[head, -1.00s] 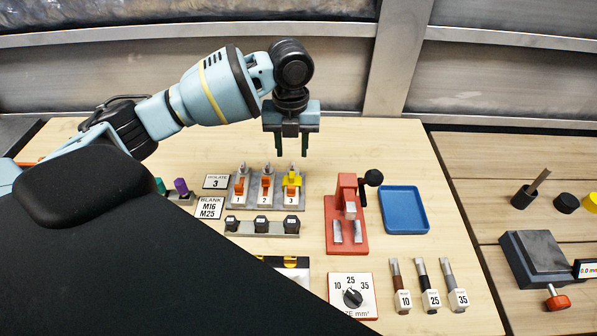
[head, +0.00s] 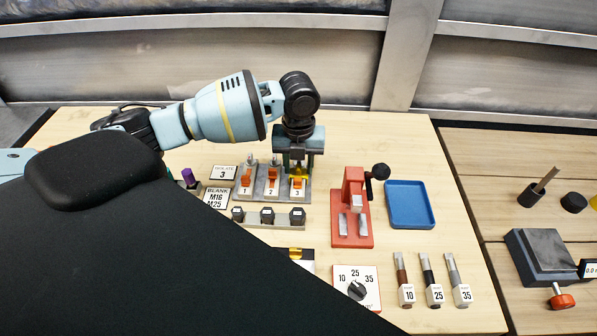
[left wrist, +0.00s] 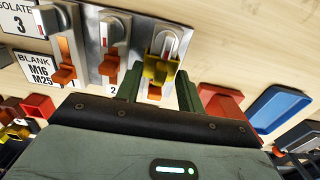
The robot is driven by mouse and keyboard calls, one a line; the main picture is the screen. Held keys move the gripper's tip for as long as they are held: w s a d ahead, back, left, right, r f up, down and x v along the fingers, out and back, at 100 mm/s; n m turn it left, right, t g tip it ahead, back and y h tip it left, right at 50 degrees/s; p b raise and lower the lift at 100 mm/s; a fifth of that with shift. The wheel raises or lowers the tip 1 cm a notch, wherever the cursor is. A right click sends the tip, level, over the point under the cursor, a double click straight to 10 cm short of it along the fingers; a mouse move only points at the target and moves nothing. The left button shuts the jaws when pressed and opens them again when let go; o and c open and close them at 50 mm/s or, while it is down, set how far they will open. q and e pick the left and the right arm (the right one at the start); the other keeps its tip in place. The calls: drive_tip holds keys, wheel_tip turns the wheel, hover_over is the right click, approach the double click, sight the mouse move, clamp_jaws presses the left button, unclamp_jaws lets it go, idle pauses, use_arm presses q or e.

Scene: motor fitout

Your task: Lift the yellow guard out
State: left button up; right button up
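The yellow guard (head: 298,171) sits on switch 3 of the grey isolator panel (head: 257,194), at the right end of its row of three orange-handled switches. My left gripper (head: 297,161) is over switch 3 with its fingers pointing down and partly hiding the guard. In the left wrist view the yellow guard (left wrist: 161,67) shows in line with the gap between the two dark green fingers of the open left gripper (left wrist: 159,90). I cannot tell whether the fingers touch it. My right gripper is not in view.
A red press (head: 353,212) with a black-knobbed lever stands right of the panel, beside an empty blue tray (head: 410,205). An "ISOLATE 3" card (head: 223,172) lies left of the panel. A row of black plugs (head: 268,216) stands in front of it.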

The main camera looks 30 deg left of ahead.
sight(299, 167)
use_arm(q)
clamp_jaws()
idle(0.3)
wheel_tip(299, 167, up, 10)
idle(0.5)
